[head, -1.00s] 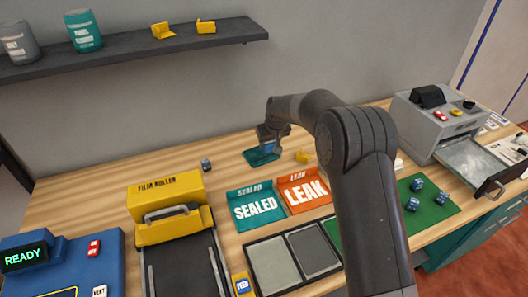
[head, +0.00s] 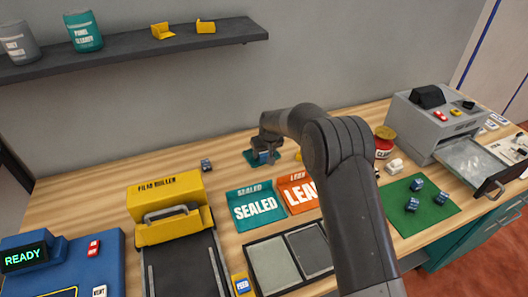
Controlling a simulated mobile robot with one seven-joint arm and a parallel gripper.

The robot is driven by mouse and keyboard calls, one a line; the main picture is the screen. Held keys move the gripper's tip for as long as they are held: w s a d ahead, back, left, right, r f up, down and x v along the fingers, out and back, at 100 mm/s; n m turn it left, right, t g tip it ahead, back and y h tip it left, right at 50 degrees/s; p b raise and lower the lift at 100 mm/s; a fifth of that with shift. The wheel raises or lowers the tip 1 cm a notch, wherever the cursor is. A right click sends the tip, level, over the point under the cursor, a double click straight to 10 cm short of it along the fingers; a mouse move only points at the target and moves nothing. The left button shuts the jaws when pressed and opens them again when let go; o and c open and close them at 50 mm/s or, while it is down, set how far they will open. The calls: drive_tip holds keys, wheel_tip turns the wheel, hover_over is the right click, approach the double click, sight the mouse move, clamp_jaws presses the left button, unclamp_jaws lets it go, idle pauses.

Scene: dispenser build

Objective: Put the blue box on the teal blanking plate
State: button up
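The teal blanking plate (head: 250,158) lies on the wooden bench toward the back wall, partly hidden by my gripper. My gripper (head: 264,158) points down over the plate, with its fingers around a small blue box (head: 264,155). The box is low at the plate, but I cannot tell whether it touches it. The fingers are small here and partly cover the box. Another small blue box (head: 206,165) stands apart on the bench to the left. Several similar blue boxes (head: 412,204) sit on the green mat (head: 432,212) at the right.
The teal SEALED tray (head: 256,208) and orange LEAK tray (head: 297,193) stand in front of the plate. A yellow film roller (head: 168,190) is at left. A red jar (head: 384,143) and grey machine (head: 436,125) are at right. The bench left of the plate is mostly clear.

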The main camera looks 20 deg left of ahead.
drive_tip(key=o, duration=0.3)
drive_tip(key=shift+o, duration=0.2)
drive_tip(key=shift+r, duration=0.25)
drive_tip(key=v, duration=1.1)
drive_tip(key=shift+d+r, duration=0.15)
drive_tip(key=shift+r, duration=0.2)
drive_tip(key=shift+s, duration=0.1)
